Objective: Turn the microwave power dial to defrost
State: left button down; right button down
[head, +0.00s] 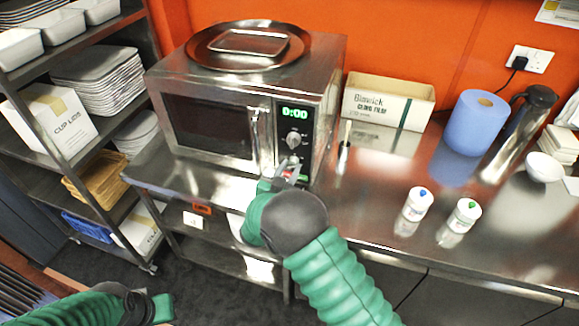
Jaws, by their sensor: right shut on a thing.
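The steel microwave (215,125) stands on the steel counter, with its door shut and a green display (295,113) reading 0:00. A round dial (293,139) is in plain view below the display. My right gripper (288,168) is at the lower part of the control panel, below that dial. It is shut on a lower dial, which its fingers mostly hide. I cannot read the dial marks or tell the lower dial's setting. My left arm (100,303) shows at the bottom left, and its fingers are not visible.
A round tray (212,55) lies on top of the microwave. A cling film box (385,102), blue paper roll (476,122), dark flask (517,130) and two white shakers (417,204) stand to the right. A loaded shelf rack (75,153) stands left. Open counter lies between the gripper and shakers.

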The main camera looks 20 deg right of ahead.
jog(key=shift+n, duration=0.4)
jog(key=c, duration=1.1)
grip_release()
jog(key=shift+w, duration=0.1)
